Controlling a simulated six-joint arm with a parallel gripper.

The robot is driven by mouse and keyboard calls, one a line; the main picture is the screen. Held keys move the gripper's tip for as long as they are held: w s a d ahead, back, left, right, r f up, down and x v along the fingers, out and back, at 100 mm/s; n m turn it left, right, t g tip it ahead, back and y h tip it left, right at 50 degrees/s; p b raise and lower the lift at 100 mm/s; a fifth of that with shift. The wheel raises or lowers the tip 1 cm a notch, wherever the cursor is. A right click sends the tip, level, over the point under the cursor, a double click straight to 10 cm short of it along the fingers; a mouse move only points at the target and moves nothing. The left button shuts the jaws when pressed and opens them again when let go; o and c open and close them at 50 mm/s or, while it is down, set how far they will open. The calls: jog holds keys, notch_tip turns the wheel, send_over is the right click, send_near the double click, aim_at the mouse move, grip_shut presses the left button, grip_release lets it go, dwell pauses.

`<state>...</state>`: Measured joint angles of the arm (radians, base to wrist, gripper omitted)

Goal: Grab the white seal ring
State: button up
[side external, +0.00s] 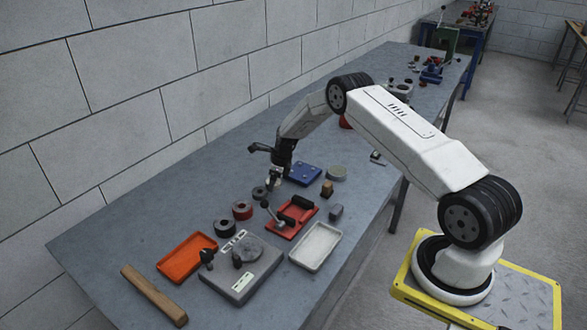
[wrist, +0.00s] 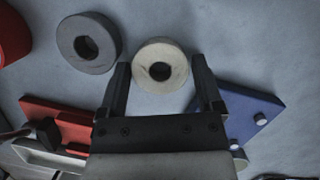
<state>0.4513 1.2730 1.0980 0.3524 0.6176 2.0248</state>
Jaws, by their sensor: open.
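The white seal ring (wrist: 160,48) is a pale, thick ring with a dark centre hole, lying flat at the upper middle of the wrist view. My gripper (wrist: 161,66) is open, with one dark finger on each side of the ring and a visible gap on both sides. The ring appears to sit between the fingertips, but its height relative to them is hard to tell. In the side view, the pale ring (side external: 272,184) shows small on the grey table just under my gripper (side external: 276,171), partly hidden by it.
A grey ring (wrist: 70,42) lies close left of the white one. A blue plate (side external: 303,174) is at right, a red fixture (side external: 280,231) in front. A red ring (side external: 242,215), orange tray (side external: 186,257) and white tray (side external: 315,246) lie nearer.

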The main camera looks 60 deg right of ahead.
jog(key=shift+c, duration=0.2)
jog(key=c, duration=0.9)
jog(key=shift+c, duration=0.2)
jog(key=shift+r, duration=0.15)
jog(key=shift+r, duration=1.3)
jog(key=shift+s+r, duration=0.15)
jog(key=shift+r, duration=0.2)
jog(key=s+a+r, duration=0.2)
jog(key=s+r, duration=0.2)
jog(key=s, duration=0.2)
jog(key=s+a+r, duration=0.2)
jog(key=s+r, duration=0.3)
jog(key=s, duration=0.2)
jog(key=shift+a+r, duration=0.2)
jog(key=shift+a, duration=0.1)
